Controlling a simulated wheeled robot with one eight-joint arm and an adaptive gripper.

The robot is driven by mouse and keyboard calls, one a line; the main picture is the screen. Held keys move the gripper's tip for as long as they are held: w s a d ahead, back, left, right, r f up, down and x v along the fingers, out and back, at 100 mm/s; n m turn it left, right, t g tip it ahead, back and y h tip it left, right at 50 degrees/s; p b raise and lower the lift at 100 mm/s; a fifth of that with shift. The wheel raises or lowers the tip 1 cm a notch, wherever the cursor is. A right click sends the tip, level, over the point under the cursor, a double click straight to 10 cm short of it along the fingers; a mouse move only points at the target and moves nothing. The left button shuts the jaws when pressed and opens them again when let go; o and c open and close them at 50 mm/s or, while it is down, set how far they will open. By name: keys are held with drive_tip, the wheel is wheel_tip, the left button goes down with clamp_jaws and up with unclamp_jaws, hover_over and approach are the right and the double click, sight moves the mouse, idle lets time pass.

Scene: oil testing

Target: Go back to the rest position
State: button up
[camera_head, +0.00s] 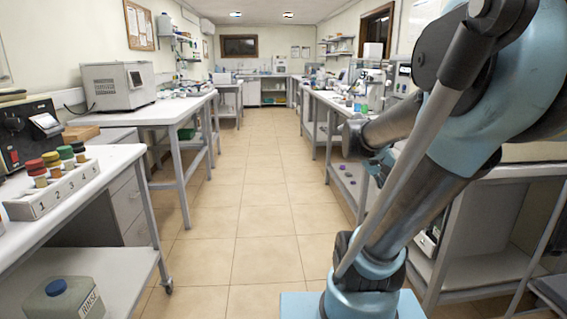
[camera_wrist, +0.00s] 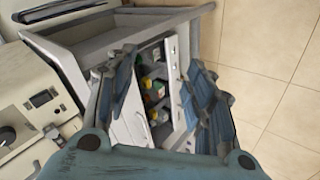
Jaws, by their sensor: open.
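My gripper (camera_wrist: 165,95) is open and empty in the wrist view, its two blue-grey jointed fingers spread apart. Between and beyond the fingers a bench (camera_wrist: 120,28) shows at a tilt, with bottles (camera_wrist: 152,92) on a shelf under it. In the head view my blue and grey arm fills the right side. It rises from its base at the lower middle and bends over by the right-hand bench. The gripper cannot be made out clearly in the head view.
At left, a numbered rack (camera_head: 52,190) with colour-capped samples stands on a white bench. A grey instrument (camera_head: 118,86) stands on the bench behind. The tiled aisle (camera_head: 255,180) is clear. Right-hand benches (camera_head: 335,108) hold equipment.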

drive_tip(key=s+a+f+n+y, duration=0.1)
drive_tip(key=s+a+f+y, duration=0.3)
drive_tip(key=a, duration=0.4)
drive_tip(key=s+a+f+n+y, duration=0.2)
drive_tip(key=s+a+f+y, duration=0.2)
drive_tip(key=a+f, duration=0.3)
drive_tip(key=shift+s+a+f+t, duration=0.15)
drive_tip(key=shift+s+a+t, duration=0.15)
drive_tip(key=shift+s+a, duration=0.55)
drive_tip(key=shift+w+a, duration=0.1)
drive_tip(key=shift+w+f, duration=0.2)
drive_tip(key=shift+w, duration=0.25)
